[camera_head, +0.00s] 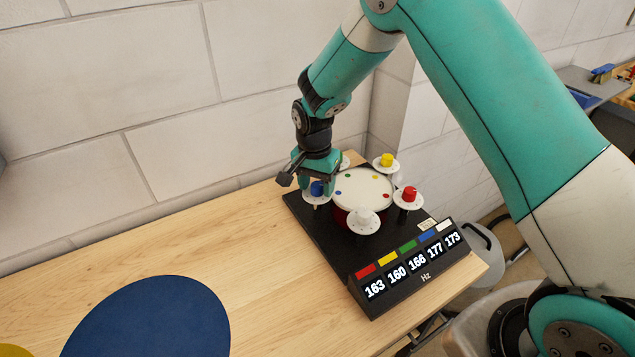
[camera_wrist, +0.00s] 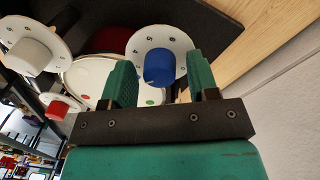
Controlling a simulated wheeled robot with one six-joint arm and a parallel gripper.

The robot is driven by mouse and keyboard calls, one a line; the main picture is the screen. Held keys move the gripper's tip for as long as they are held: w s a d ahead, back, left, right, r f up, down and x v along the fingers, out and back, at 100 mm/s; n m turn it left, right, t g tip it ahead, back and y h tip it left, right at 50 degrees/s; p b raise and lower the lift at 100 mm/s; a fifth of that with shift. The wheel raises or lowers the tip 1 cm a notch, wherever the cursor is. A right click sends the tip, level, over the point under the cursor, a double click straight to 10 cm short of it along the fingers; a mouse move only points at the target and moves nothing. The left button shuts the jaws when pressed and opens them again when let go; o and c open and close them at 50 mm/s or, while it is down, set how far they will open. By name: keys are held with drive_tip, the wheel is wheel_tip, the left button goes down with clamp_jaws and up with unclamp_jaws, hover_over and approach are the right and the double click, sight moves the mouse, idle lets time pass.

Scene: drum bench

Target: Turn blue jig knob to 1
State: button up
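The blue knob (camera_head: 318,188) stands on a white numbered dial at the left side of the black jig (camera_head: 370,268). In the wrist view the blue knob (camera_wrist: 159,68) lies between the two green fingers of my gripper (camera_wrist: 162,80), with a gap on each side. My gripper (camera_head: 317,182) is open and comes down over the blue knob from above. The numerals on the blue dial (camera_wrist: 149,38) are small, and I cannot tell which one the knob points at. The display reads 177 under the blue label (camera_head: 427,236).
A red knob (camera_head: 409,194), a yellow knob (camera_head: 387,160) and a white knob (camera_head: 362,215) stand around the round drum (camera_head: 362,190). A green knob is not clearly visible. A large blue disc (camera_head: 150,325) lies on the wooden bench (camera_head: 255,260). A block wall stands behind.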

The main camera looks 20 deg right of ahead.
drive_tip(key=c, duration=0.8)
drive_tip(key=shift+o, duration=0.2)
drive_tip(key=shift+n, duration=0.4)
drive_tip(key=n+b, duration=0.1)
drive_tip(key=n, duration=0.2)
drive_tip(key=shift+n, duration=0.4)
drive_tip(key=n+b, duration=0.1)
drive_tip(key=n, duration=0.8)
drive_tip(key=shift+t, duration=0.3)
drive_tip(key=n, duration=0.4)
drive_tip(key=shift+b, duration=0.35)
drive_tip(key=shift+r+n, duration=0.1)
drive_tip(key=shift+n, duration=0.2)
